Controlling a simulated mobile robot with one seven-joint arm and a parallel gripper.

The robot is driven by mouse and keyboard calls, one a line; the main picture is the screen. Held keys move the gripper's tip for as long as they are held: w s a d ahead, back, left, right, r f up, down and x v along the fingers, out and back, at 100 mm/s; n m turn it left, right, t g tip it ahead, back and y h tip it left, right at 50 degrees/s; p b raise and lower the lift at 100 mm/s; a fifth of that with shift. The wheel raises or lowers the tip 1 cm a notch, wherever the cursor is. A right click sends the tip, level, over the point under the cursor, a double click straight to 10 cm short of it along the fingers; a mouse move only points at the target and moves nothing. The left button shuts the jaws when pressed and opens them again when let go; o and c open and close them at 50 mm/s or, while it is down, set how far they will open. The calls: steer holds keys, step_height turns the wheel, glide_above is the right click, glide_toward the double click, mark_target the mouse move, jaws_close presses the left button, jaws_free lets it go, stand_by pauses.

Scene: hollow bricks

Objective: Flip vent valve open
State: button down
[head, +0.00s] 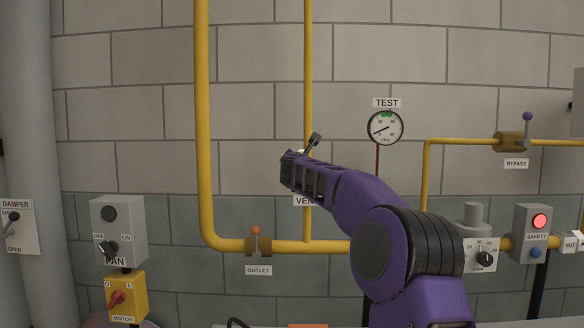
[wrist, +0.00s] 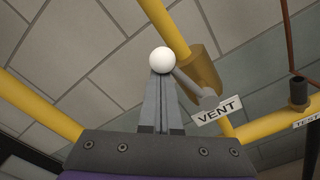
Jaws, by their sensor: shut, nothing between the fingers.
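The vent valve is a brass body (wrist: 202,68) on a yellow vertical pipe. Its grey lever (wrist: 188,82) ends in a white ball knob (wrist: 161,60). The VENT label (wrist: 217,110) is beside it; in the head view my arm partly covers this label (head: 303,201). My gripper (wrist: 160,75) is shut and empty, its fingertips right at the knob's lower side in the wrist view. I cannot tell whether they touch it. In the head view my gripper is in front of the pipe, with the fingers and most of the valve hidden.
The TEST gauge (head: 385,127) is right of the vent pipe. The OUTLET valve (head: 257,244) with an orange knob is below left. The BYPASS valve (head: 513,141), SAFETY box (head: 533,231), FAN box (head: 118,230) and MOTOR switch (head: 125,297) are farther out.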

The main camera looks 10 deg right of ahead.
steer(key=shift+s+d+r, duration=0.15)
steer(key=shift+d+r, duration=0.15)
steer(key=shift+d, duration=0.45)
stand_by(0.3)
